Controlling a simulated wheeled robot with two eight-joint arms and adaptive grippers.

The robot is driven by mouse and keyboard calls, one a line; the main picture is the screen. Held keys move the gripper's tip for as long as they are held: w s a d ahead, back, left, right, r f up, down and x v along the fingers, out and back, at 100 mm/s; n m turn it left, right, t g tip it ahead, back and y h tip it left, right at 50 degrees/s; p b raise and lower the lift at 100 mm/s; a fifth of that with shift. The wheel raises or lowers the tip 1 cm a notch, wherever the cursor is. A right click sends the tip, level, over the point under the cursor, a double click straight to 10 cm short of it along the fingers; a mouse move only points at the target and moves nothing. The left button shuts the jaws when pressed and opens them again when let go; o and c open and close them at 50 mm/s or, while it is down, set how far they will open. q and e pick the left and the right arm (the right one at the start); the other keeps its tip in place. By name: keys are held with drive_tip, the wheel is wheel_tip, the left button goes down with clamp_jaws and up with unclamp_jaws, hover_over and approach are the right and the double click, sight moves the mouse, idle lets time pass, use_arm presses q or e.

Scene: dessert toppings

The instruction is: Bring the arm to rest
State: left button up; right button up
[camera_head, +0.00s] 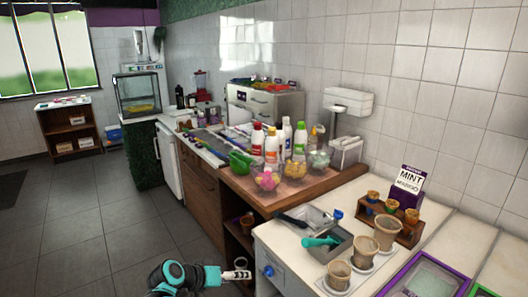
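One arm of mine, dark with turquoise joints, comes in at the bottom edge, left of the counter. I take it for my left arm. Its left gripper (240,272) points right, low beside the front of the white counter (285,247). It is small and partly blurred, so I cannot tell whether its fingers are apart or shut. I see nothing clearly held in it. My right gripper is not in view.
On the counter are a grey tub (340,247) with a turquoise tool (320,241), tan cups (339,273) and a wooden cup holder (407,236). Bottles and glass bowls (267,178) stand on the wooden counter behind. The tiled floor (110,230) at left is clear.

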use_arm(q)
drive_tip(key=s+a+r+y, duration=0.1)
drive_tip(key=s+a+y, duration=0.2)
drive_tip(key=s, duration=0.8)
drive_tip(key=s+a+y, duration=0.4)
drive_tip(key=s+a, duration=0.1)
drive_tip(key=s, duration=0.7)
drive_tip(key=shift+a+r+n, duration=0.35)
drive_tip(key=shift+r+n, duration=0.05)
